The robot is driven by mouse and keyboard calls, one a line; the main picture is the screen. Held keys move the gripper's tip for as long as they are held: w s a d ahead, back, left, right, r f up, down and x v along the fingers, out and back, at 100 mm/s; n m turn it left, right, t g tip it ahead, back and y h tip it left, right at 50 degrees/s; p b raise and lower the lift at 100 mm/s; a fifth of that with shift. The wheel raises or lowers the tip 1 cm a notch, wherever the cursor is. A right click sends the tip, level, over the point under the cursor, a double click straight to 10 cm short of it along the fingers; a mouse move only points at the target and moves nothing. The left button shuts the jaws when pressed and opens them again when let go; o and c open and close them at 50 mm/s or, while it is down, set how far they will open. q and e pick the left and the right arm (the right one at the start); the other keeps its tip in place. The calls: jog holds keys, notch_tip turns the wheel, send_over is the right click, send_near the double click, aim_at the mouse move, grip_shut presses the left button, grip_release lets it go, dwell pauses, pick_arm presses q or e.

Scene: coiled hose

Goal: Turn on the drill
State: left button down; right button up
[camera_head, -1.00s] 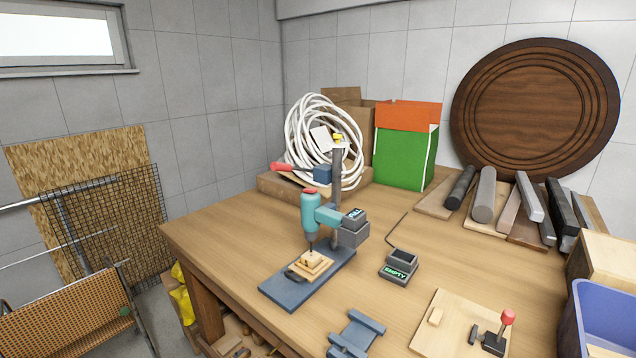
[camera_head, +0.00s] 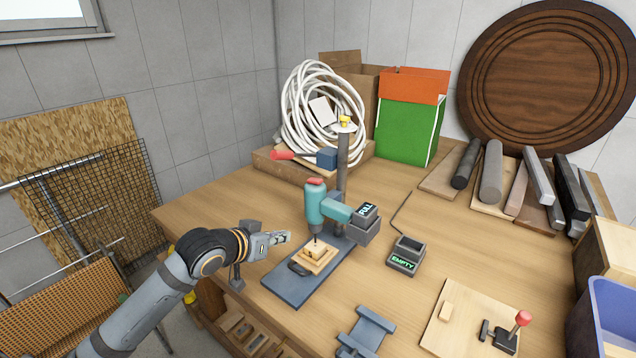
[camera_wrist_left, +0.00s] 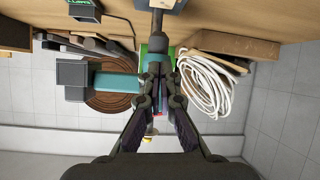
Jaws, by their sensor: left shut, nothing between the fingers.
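The teal drill (camera_head: 316,203) is mounted upright, nose down, on a stand with a blue-grey base plate (camera_head: 290,288). A battery marked FULL (camera_head: 367,212) sits at its back end, and a small red part (camera_head: 315,181) is on its top. Below its nose, a small wooden piece (camera_head: 318,252) lies on the base. My left gripper (camera_head: 287,237) is shut and empty, just left of the drill's lower part, with a visible gap. In the left wrist view, the drill's teal body (camera_wrist_left: 116,81) appears behind and left of the shut fingertips (camera_wrist_left: 158,68). My right gripper is not in view.
A charger marked EMPTY (camera_head: 406,255) stands right of the drill. A coiled white hose (camera_head: 296,110) and boxes stand behind. A board with a red-knobbed lever (camera_head: 522,318) and a blue bin (camera_head: 612,318) are at right. The table (camera_head: 455,240) is partly clear.

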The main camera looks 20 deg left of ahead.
pick_arm(q)
notch_tip(320, 180, up, 17)
jog(key=w+t+h, duration=0.2)
jog(key=shift+w+r, duration=0.15)
jog(key=shift+r, duration=0.05)
